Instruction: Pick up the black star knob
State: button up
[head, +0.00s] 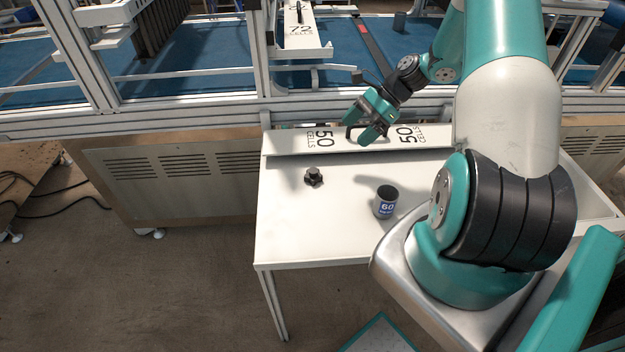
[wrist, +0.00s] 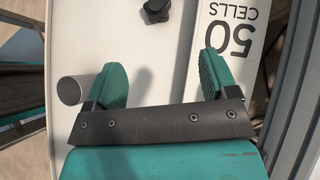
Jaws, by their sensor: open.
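The black star knob (head: 314,176) stands on the white table, to the left of and nearer than my gripper (head: 366,122) in the head view. In the wrist view the knob (wrist: 157,11) shows at the top edge, partly cut off, beyond the fingertips. My gripper (wrist: 160,72) is open, with its two teal fingers wide apart and nothing between them but the white surface below. In the head view it appears in front of the "50 CELLS" bar, apart from the knob.
A white bar marked "50 CELLS" (head: 285,141) lies along the table's back edge. The white table (head: 290,228) is clear around the knob. A metal machine frame (head: 185,131) stands behind.

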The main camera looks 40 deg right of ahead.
send_near(315, 169)
jog(key=x, duration=0.4)
jog(key=shift+w+f, duration=0.1)
jog(key=shift+f, duration=0.2)
jog(key=shift+a+p+x, duration=0.2)
jog(key=shift+p+x, duration=0.25)
jog(key=shift+x, duration=2.3)
jog(key=shift+r, duration=0.15)
jog(key=shift+c, duration=0.4)
jog(key=c, duration=0.9)
